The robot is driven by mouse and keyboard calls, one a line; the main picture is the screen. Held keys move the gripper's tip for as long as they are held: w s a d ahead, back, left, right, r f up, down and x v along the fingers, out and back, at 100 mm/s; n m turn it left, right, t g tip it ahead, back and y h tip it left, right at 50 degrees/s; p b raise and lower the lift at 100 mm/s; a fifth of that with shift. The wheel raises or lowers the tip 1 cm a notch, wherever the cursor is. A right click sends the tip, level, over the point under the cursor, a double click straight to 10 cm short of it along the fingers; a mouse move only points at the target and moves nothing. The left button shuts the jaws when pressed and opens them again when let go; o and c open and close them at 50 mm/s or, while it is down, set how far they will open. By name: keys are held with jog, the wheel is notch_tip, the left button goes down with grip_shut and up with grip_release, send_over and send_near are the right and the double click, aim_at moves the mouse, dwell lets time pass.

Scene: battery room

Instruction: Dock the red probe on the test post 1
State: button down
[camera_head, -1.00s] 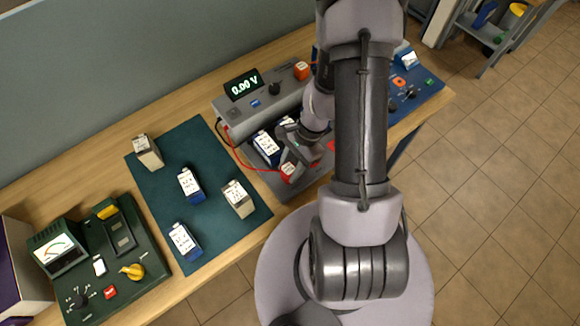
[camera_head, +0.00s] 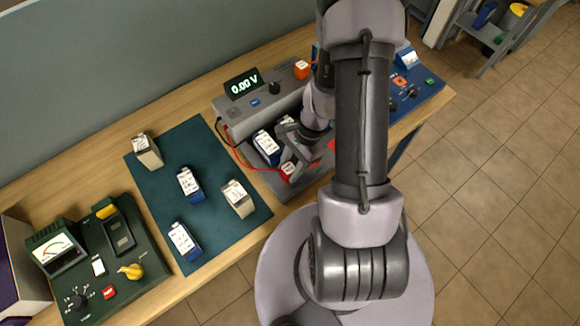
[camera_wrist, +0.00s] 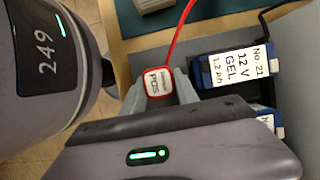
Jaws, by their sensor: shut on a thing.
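The red probe (camera_wrist: 158,83) is a red block with a white top marked "POS.", with a red lead rising from it in the wrist view. My gripper (camera_wrist: 161,92) is shut on it, one grey finger on each side. In the head view the probe (camera_head: 286,171) shows partly beneath my gripper (camera_head: 291,160), at the front of the grey tester (camera_head: 235,126), whose display reads 0.00 V. I cannot make out which part is test post 1. I cannot tell whether the probe still touches the surface below.
A blue battery marked No. 21 (camera_wrist: 235,65) lies close right of the probe in the wrist view. Several blue and beige batteries stand on the green mat (camera_head: 215,160). A green meter unit (camera_head: 135,252) is at left; a blue panel (camera_head: 425,90) is at right.

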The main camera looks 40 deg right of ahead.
jog(key=shift+f+b, duration=0.6)
jog(key=shift+f, duration=0.05)
jog(key=c, duration=1.2)
grip_release()
jog(key=shift+r, duration=0.1)
jog(key=p+v, duration=0.9)
jog(key=v, duration=0.1)
jog(key=shift+r+p, duration=0.35)
jog(key=shift+r, duration=0.05)
jog(key=shift+d, duration=0.15)
